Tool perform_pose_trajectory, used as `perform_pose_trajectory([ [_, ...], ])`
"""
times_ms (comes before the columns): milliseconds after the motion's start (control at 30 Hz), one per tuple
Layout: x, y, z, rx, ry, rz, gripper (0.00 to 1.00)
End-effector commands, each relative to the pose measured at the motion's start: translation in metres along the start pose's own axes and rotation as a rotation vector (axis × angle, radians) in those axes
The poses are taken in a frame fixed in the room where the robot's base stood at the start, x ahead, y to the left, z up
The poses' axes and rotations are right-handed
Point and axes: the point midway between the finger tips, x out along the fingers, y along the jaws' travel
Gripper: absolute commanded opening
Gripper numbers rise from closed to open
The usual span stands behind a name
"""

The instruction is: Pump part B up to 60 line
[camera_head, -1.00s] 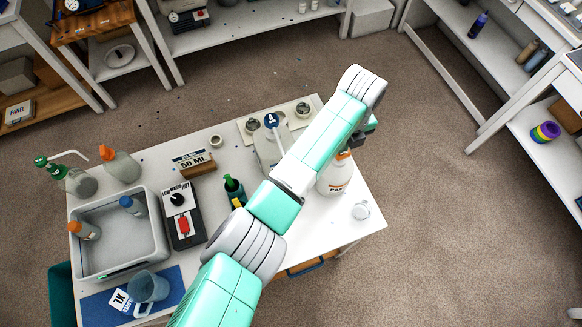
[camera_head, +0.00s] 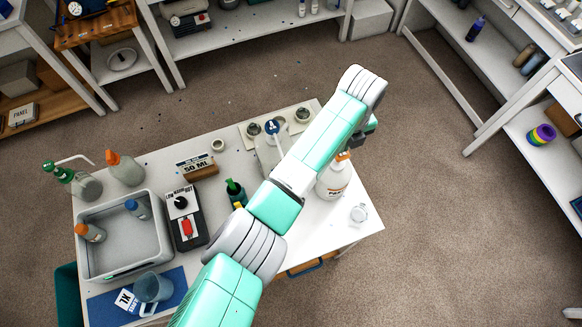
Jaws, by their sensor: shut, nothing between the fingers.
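A white pump bottle (camera_head: 333,184) with an orange top and a partly readable "PA" label stands on the white table, right of my arm. I take it to be part B. My gripper (camera_head: 352,145) shows as a small dark piece under the arm's end, over the bottle's orange top. It is shut and empty; my arm partly hides it, and I cannot tell whether it touches the pump. A small clear cup (camera_head: 358,213) stands right of the bottle; its lines are too small to read. Another pale bottle with a blue top (camera_head: 271,128) stands behind my arm.
A grey tub (camera_head: 156,223) holds small bottles at the table's left. The table's right front corner is mostly clear.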

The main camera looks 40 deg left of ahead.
Motion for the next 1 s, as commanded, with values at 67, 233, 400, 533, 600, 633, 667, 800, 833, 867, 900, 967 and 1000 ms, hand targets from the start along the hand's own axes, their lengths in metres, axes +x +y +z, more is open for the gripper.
perform_pose_trajectory([
  [67,0.002,0.0,0.0,0.0,0.0,0.0,0.0],
  [233,0.006,0.0,0.0,0.0,0.0,0.0,0.0],
  [400,0.01,0.0,0.0,0.0,0.001,0.0,0.0],
  [533,0.013,0.0,0.0,0.0,0.001,0.0,0.0],
  [600,0.014,0.0,0.0,0.0,0.0,0.0,0.0],
  [633,0.013,0.0,0.0,0.0,0.0,0.0,0.0],
  [667,0.013,0.0,0.0,0.0,0.0,0.0,0.0],
  [800,0.008,0.0,0.0,0.0,0.0,0.0,0.0],
  [833,0.005,0.0,0.0,0.0,0.0,0.0,0.0],
  [867,0.002,0.0,0.0,0.0,0.0,0.0,0.0],
  [900,-0.002,0.0,0.0,0.0,0.001,0.0,0.0],
  [967,-0.003,0.0,0.0,0.0,0.001,0.0,0.0],
  [1000,-0.002,0.0,0.0,0.0,0.001,0.0,0.0],
])
